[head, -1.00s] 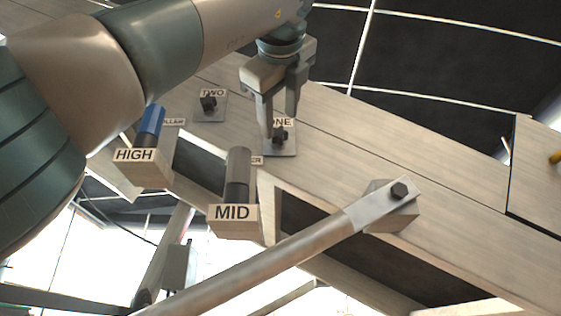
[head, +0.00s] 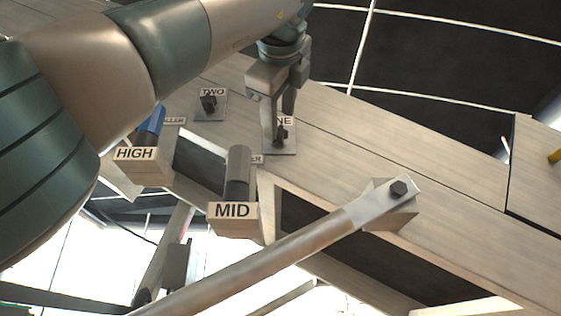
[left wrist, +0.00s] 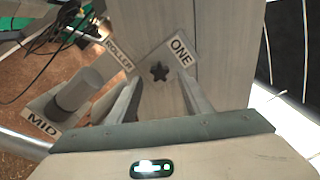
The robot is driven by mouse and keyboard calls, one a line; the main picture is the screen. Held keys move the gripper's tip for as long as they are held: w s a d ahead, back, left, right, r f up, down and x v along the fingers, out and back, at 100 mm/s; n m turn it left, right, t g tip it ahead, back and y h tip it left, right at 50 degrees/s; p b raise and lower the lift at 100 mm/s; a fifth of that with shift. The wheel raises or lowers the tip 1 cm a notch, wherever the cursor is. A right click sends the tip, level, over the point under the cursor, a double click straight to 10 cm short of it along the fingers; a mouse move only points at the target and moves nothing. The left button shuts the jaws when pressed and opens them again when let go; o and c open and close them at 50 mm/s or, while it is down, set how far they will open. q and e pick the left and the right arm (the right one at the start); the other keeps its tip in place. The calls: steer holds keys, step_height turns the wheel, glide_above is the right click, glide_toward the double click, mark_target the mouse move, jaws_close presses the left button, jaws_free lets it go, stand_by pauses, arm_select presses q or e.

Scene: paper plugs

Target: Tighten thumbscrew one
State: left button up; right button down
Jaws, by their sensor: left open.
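Thumbscrew one is a black star-shaped knob (left wrist: 160,71) on a metal plate labelled ONE; it also shows in the head view (head: 281,135), partly hidden by a finger. My left gripper (head: 281,126) is at thumbscrew one, fingers pointing down toward its plate. In the left wrist view my left gripper (left wrist: 162,95) has its two fingers apart, with the knob showing between and beyond the tips. I cannot tell whether a finger touches it. My right gripper is not in view.
Thumbscrew two (head: 208,102) stands on its own plate to the left. The MID block (head: 233,217) with a grey cylinder and the HIGH block (head: 140,165) with a blue cylinder are nearer. A long metal lever (head: 300,241) crosses the foreground, bolted at the right.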

mark_target(280, 130)
arm_select(q)
steer(key=shift+w+p, duration=0.6)
steer(key=shift+w, duration=1.25)
steer(key=c, duration=1)
jaws_close()
steer(key=shift+m+p, duration=0.4)
steer(key=shift+m, duration=1.3)
